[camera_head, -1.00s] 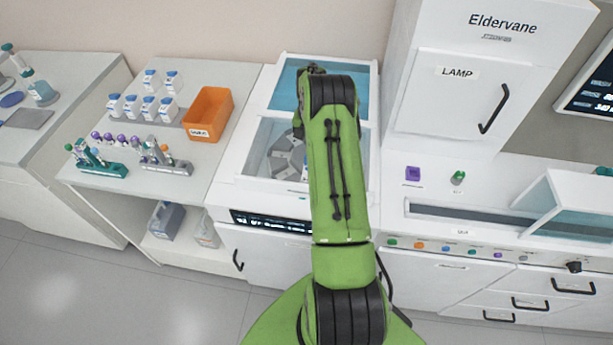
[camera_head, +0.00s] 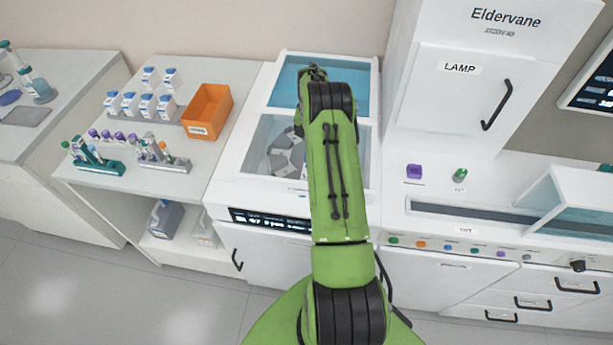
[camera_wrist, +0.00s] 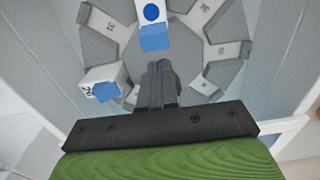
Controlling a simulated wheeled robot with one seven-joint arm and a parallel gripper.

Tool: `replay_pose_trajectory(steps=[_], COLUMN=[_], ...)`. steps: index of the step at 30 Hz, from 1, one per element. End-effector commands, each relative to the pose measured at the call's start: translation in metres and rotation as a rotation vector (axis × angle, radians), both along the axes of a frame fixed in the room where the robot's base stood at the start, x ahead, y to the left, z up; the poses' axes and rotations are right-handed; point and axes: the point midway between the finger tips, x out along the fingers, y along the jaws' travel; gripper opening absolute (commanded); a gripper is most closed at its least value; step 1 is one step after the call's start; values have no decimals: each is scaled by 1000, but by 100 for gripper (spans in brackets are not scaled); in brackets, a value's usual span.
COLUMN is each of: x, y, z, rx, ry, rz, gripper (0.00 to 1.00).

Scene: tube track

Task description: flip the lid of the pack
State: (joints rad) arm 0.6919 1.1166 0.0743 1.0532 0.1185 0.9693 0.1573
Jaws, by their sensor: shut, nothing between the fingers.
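In the wrist view, one white pack (camera_wrist: 152,14) with a blue round mark and a blue flap sits at the top of a grey carousel (camera_wrist: 100,50). A second white pack (camera_wrist: 103,75) with a blue part and a dark printed label sits at the left. My gripper (camera_wrist: 160,66) is shut and empty, its tips over the carousel between the two packs, below the upper pack's blue flap in the picture. Whether it touches a pack cannot be told. In the head view my arm hides the gripper and the packs; part of the carousel (camera_head: 284,152) shows.
The carousel lies inside a white analyser (camera_head: 228,190) with a raised blue-tinted cover (camera_head: 350,75). A tall lamp cabinet (camera_head: 470,90) stands close on the right. An orange bin (camera_head: 207,112), several small bottles (camera_head: 147,104) and tube racks (camera_head: 165,162) stand on the left bench.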

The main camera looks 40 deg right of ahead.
Motion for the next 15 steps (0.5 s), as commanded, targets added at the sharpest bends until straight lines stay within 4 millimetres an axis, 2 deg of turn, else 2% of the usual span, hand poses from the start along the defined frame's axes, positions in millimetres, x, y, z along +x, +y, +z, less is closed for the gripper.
replay_pose_trajectory(steps=[7, 15], x=[0, 0], y=[0, 0], z=[-18, -17], rx=[1, 0], ry=[1, 0], rz=[0, 0], gripper=[0, 0])
